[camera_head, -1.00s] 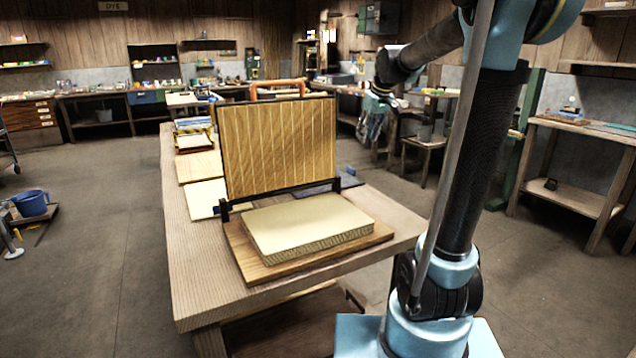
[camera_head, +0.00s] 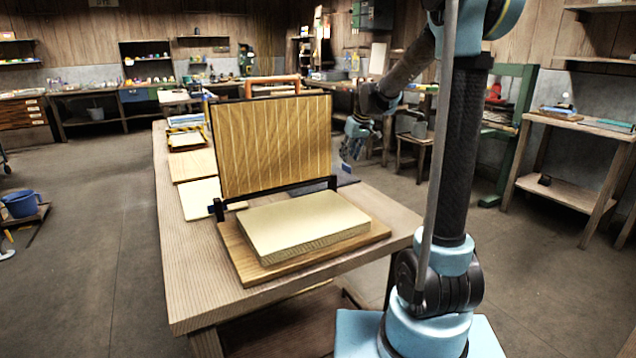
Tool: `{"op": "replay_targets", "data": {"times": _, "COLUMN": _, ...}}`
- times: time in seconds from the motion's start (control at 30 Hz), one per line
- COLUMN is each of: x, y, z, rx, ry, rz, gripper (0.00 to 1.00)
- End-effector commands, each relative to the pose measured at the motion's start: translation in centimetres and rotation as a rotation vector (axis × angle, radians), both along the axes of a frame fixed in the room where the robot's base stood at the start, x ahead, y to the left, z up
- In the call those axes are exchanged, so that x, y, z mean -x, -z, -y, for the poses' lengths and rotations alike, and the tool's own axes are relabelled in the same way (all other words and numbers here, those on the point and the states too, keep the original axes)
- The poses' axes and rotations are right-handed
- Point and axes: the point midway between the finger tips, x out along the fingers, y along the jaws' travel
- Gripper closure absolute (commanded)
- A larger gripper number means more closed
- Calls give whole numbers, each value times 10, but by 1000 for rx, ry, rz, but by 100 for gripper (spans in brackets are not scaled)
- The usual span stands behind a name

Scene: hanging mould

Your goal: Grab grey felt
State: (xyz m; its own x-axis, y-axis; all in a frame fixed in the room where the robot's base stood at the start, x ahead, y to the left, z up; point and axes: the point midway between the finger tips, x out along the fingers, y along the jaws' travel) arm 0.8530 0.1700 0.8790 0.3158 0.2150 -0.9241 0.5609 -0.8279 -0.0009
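A flat dark grey sheet, which looks like the grey felt (camera_head: 346,179), lies on the wooden table behind the upright ribbed mould (camera_head: 272,148).
A pale thick block (camera_head: 303,222) lies on a wooden board (camera_head: 245,262) in front of the mould. An orange handle (camera_head: 272,80) rises behind the mould. Pale sheets and boards (camera_head: 193,167) lie along the table's left side. Open floor is right of the table.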

Motion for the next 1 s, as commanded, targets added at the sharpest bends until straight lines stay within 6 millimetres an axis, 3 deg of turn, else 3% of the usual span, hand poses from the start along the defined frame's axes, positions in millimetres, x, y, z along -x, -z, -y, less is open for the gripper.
{"op": "replay_targets", "data": {"times": 0.17, "x": -3, "y": 9, "z": -1, "rx": 0, "ry": 0, "rz": 0, "gripper": 70}}
{"op": "replay_targets", "data": {"times": 0.5, "x": -16, "y": 46, "z": -6, "rx": 0, "ry": 0, "rz": 0, "gripper": 70}}
{"op": "replay_targets", "data": {"times": 0.87, "x": -18, "y": 52, "z": -7, "rx": 0, "ry": 1, "rz": 0, "gripper": 70}}
{"op": "replay_targets", "data": {"times": 1.0, "x": -18, "y": 52, "z": -6, "rx": 0, "ry": 1, "rz": 0, "gripper": 100}}
